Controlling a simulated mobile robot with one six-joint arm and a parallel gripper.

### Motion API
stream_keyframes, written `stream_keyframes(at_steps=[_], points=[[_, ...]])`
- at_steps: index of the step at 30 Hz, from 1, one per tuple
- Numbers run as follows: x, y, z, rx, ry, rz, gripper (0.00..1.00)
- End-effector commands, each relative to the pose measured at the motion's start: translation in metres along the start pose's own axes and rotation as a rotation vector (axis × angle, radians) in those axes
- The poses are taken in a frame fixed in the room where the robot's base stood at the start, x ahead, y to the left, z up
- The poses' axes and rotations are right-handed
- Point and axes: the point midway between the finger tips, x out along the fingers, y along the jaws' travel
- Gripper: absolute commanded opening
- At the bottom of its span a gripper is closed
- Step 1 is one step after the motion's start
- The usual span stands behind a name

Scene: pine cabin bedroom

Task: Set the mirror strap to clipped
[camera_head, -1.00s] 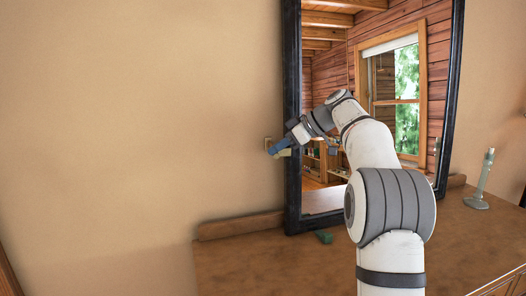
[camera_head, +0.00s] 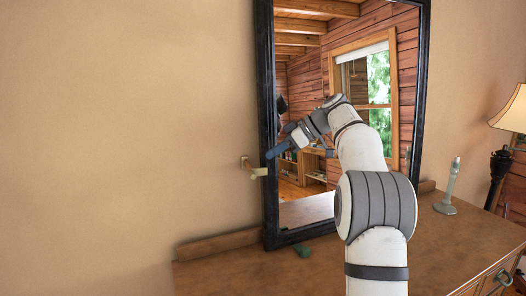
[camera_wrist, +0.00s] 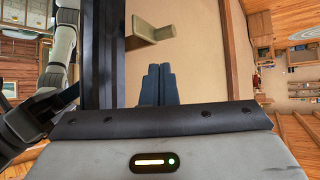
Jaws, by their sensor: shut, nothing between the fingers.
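The mirror strap, a small pale brass-coloured piece (camera_head: 257,171), sticks out from a plate on the wall just left of the mirror's dark frame. In the wrist view the strap (camera_wrist: 148,34) shows above my fingertips. The mirror (camera_head: 268,110) stands upright against the wall on the dresser. My gripper (camera_head: 271,154) is shut and empty, in front of the mirror's left frame edge, to the upper right of the strap. The shut fingers also show in the wrist view (camera_wrist: 158,70), with a gap between them and the strap. I cannot tell whether the strap is clipped.
A grey-green stand (camera_head: 449,190) and a lamp (camera_head: 512,115) are at the right. The wall left of the strap is bare.

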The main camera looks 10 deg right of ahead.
Motion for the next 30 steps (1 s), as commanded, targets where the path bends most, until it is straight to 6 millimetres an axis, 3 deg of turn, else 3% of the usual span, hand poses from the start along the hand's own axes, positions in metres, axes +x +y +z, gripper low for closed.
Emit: stream_keyframes(at_steps=[6,20,26,30], points=[[-0.018,0.005,-0.003,-0.002,0.0,-0.003,0.0],[-0.018,0.005,-0.002,0.002,-0.004,-0.004,0.0],[-0.01,-0.024,-0.002,0.135,-0.078,0.017,0.0],[0.0,-0.066,0.008,0.311,-0.182,0.061,0.0]])
